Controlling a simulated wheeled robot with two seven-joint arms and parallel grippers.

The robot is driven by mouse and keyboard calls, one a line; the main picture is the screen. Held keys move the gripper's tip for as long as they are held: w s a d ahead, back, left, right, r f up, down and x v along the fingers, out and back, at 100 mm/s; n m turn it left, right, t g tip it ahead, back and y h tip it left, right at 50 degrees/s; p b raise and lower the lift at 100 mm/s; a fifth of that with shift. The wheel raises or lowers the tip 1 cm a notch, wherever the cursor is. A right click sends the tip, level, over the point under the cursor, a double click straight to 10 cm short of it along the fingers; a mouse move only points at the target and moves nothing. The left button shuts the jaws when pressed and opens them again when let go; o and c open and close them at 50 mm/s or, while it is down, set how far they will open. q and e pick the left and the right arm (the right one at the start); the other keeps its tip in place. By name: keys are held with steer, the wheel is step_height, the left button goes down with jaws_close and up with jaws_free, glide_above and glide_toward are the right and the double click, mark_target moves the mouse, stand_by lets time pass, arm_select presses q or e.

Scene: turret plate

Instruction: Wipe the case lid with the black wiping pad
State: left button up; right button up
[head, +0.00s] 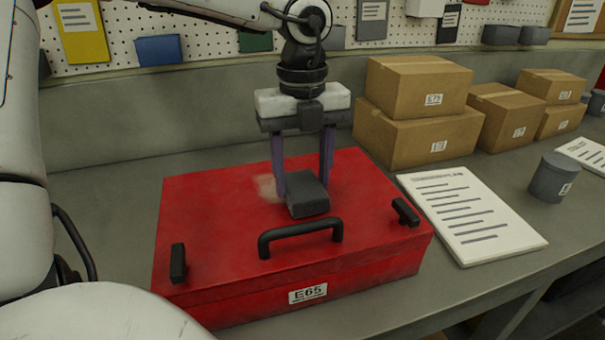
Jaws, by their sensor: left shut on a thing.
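The red case (225,235) lies shut on the grey workbench, with a black handle (300,236) and two black latches at its front. A pale smudge (266,188) shows on the lid, just left of the pad and partly behind a finger. My left gripper (304,180) points down over the middle of the lid, its purple fingers shut on the black wiping pad (308,200). The pad is at the lid's surface behind the handle; I cannot tell if it touches. My right gripper is not in view.
Several cardboard boxes (420,90) stand at the back right. A printed sheet stack (470,215) lies right of the case, with a grey lidded tin (553,178) beyond it. A pegboard (120,30) runs along the back. The bench left of the case is bare.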

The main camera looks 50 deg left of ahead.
mark_target(298, 174)
arm_select(q)
steer(key=shift+f, duration=0.2)
steer(key=shift+w+a+r, duration=0.1)
steer(key=shift+w+a, duration=0.25)
steer(key=shift+a, duration=0.35)
steer(key=shift+w+a, duration=0.35)
steer(key=shift+a, duration=0.3)
steer(key=shift+w+a, duration=0.3)
steer(key=shift+a, duration=0.3)
steer(key=shift+w+a, duration=0.3)
steer(key=shift+a, duration=0.35)
steer(key=shift+w+a, duration=0.3)
steer(key=shift+a, duration=0.3)
steer(key=shift+w+a+p, duration=0.3)
steer(key=shift+w+a, duration=0.05)
steer(key=shift+a, duration=0.35)
steer(key=shift+w+a+p, duration=0.25)
steer(key=shift+w+a, duration=0.1)
steer(key=shift+a, duration=0.35)
steer(key=shift+w+a, duration=0.15)
steer(key=shift+a, duration=0.05)
steer(key=shift+f, duration=0.2)
steer(key=shift+s+d+f+b, duration=0.1)
steer(key=shift+s+d+b, duration=0.25)
steer(key=shift+d+b, duration=0.4)
steer(key=shift+s+d+b, duration=0.25)
steer(key=shift+s+d, duration=0.05)
steer(key=shift+d, duration=0.2)
steer(key=shift+s+d+b, duration=0.25)
steer(key=shift+d, duration=0.2)
